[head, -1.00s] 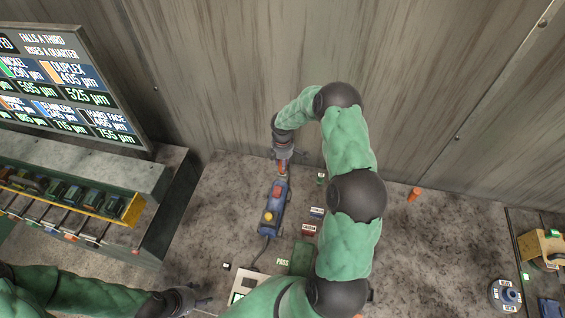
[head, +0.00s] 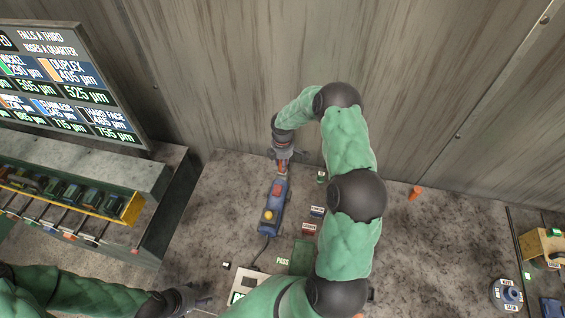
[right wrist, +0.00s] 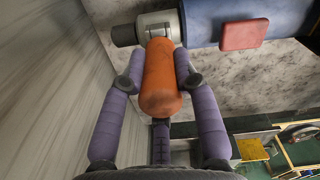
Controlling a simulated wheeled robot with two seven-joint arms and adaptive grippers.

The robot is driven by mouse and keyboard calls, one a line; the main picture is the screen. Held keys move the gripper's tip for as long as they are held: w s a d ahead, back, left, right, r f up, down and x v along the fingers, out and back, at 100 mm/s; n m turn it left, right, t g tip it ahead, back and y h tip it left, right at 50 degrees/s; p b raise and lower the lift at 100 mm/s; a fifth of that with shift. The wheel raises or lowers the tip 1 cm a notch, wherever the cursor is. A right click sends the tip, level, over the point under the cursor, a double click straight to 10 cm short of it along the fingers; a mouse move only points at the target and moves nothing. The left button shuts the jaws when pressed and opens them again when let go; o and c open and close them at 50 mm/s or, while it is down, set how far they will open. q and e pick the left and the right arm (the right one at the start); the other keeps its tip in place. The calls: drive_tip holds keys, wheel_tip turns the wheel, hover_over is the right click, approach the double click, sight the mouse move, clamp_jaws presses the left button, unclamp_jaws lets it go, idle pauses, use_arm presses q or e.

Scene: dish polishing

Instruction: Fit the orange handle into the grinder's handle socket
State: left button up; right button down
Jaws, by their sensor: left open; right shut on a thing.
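The grinder (head: 268,228) lies on the bench, with a blue body, a red pad and a yellow knob. In the right wrist view its blue body (right wrist: 203,22) leads left into a grey collar with a dark end. My right gripper (right wrist: 158,82) is shut on the orange handle (right wrist: 161,85), with a purple finger on either side. The handle's far end meets or overlaps the grey collar; I cannot tell whether it is seated, and the socket is hidden. In the head view my right gripper (head: 282,166) is at the grinder's far end. My left gripper (head: 203,300) is open and empty at the bottom.
Small labelled blocks (head: 309,229) and a green PASS pad (head: 302,257) lie right of the grinder. A small orange piece (head: 415,192) stands farther right. A rack (head: 70,200) and a display board (head: 60,85) are at left. The bench's right middle is clear.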

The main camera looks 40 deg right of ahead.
use_arm(q)
drive_tip(key=shift+a+f, duration=0.1)
drive_tip(key=shift+f, duration=0.15)
use_arm(e)
drive_tip(key=shift+s+a+f, duration=0.1)
drive_tip(key=shift+f, duration=0.1)
